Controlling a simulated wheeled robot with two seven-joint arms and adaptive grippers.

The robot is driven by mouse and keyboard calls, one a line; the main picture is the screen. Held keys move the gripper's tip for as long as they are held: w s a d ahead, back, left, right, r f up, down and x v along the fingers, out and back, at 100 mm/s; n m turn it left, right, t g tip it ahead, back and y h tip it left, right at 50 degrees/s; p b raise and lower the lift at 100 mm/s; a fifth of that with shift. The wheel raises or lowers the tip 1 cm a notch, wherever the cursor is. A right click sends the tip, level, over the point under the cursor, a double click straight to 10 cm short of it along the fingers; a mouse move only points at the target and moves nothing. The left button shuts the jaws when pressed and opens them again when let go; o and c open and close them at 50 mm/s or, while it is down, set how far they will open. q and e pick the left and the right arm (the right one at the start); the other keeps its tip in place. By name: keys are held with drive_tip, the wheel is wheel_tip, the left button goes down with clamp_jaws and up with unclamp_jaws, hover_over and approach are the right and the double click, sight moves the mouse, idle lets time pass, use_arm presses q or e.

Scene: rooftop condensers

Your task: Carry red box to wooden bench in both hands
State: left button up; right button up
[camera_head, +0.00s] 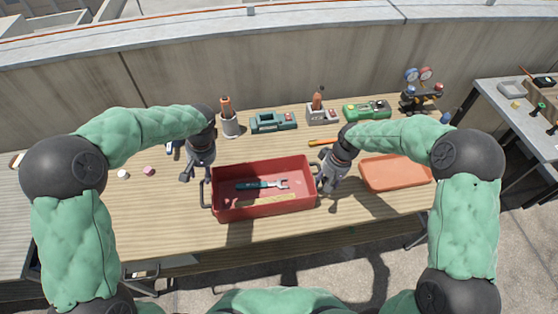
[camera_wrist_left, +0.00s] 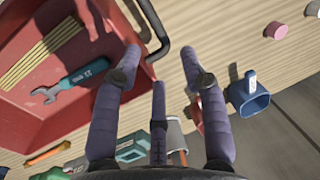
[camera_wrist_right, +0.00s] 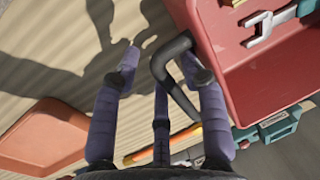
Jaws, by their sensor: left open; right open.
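The red box (camera_head: 264,208) is an open tray with dark handles at both ends, resting on a wood-topped table (camera_head: 150,215). It holds a teal-handled wrench (camera_head: 262,184) and a yellowish strip (camera_head: 262,201). My left gripper (camera_head: 203,176) is open above the left end. In the left wrist view, a dark handle (camera_wrist_left: 160,45) shows between its spread fingers. My right gripper (camera_head: 326,186) is open at the right end; in the right wrist view, the other handle (camera_wrist_right: 160,65) lies between its fingers. I cannot tell whether either gripper touches a handle.
An orange tray (camera_head: 395,172) lies right of the box. Behind stand a cup of tools (camera_head: 229,122), a green case (camera_head: 273,121), a grey caddy (camera_head: 321,115) and gauges (camera_head: 421,90). A slatted surface (camera_head: 22,215) is at far left, a grey table (camera_head: 515,122) at right.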

drive_tip(key=shift+r, duration=0.15)
use_arm(q)
drive_tip(key=r, duration=0.4)
drive_tip(key=shift+d, duration=0.4)
use_arm(e)
wheel_tip(320, 180, up, 11)
drive_tip(key=d, duration=0.2)
drive_tip(key=shift+w+d+r, duration=0.15)
drive_tip(key=shift+w+r, duration=0.05)
